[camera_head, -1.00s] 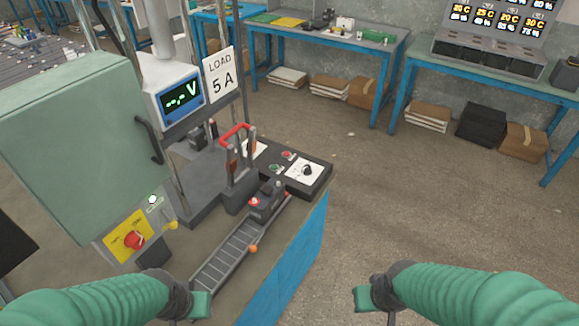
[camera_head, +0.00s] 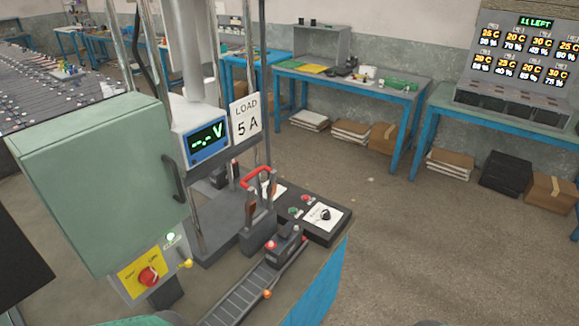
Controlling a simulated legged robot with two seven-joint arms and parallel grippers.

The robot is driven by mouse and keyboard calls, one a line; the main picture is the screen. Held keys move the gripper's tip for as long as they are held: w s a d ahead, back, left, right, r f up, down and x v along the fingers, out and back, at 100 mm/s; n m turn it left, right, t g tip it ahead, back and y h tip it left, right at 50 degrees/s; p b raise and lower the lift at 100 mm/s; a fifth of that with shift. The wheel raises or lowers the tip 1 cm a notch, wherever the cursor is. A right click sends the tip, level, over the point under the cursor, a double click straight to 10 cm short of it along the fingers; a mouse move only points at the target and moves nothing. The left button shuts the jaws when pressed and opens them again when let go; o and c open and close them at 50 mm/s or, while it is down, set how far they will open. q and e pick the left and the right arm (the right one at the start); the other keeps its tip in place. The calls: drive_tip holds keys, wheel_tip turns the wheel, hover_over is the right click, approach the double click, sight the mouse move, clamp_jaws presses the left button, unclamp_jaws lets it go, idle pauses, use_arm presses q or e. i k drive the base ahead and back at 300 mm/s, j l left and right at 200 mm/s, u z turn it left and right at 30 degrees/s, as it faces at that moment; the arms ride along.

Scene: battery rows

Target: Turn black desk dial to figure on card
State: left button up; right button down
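The black desk dial (camera_head: 325,214) sits on a white scale plate at the right end of the black control panel (camera_head: 338,231) on the desk. Its pointer setting is too small to read. The card (camera_head: 246,118) reads "LOAD 5 A" and hangs upright behind the desk, right of the voltage display (camera_head: 207,140), which shows "--.- V". Only a sliver of my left arm's green sleeve shows at the bottom edge, and a dark bit of my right arm at the bottom right. Neither gripper is in view.
A green cabinet (camera_head: 95,185) with a yellow red-knob switch box (camera_head: 148,274) stands left. A red-handled lever (camera_head: 257,178) and a battery on a roller track (camera_head: 245,297) lie left of the panel. Red and green buttons are beside the dial. Floor right of the desk is clear.

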sight(324, 215)
drive_tip(key=i+l, duration=0.8)
drive_tip(key=l, duration=0.15)
drive_tip(key=i+l+u, duration=0.15)
drive_tip(key=u, duration=0.3)
drive_tip(key=i+l+u, duration=0.1)
drive_tip(key=l+u, duration=0.15)
drive_tip(key=u, duration=0.15)
drive_tip(key=l+u, duration=0.25)
drive_tip(key=u, duration=0.2)
drive_tip(key=i+l+u, duration=0.1)
drive_tip(key=l+u, duration=0.15)
drive_tip(key=u, duration=0.2)
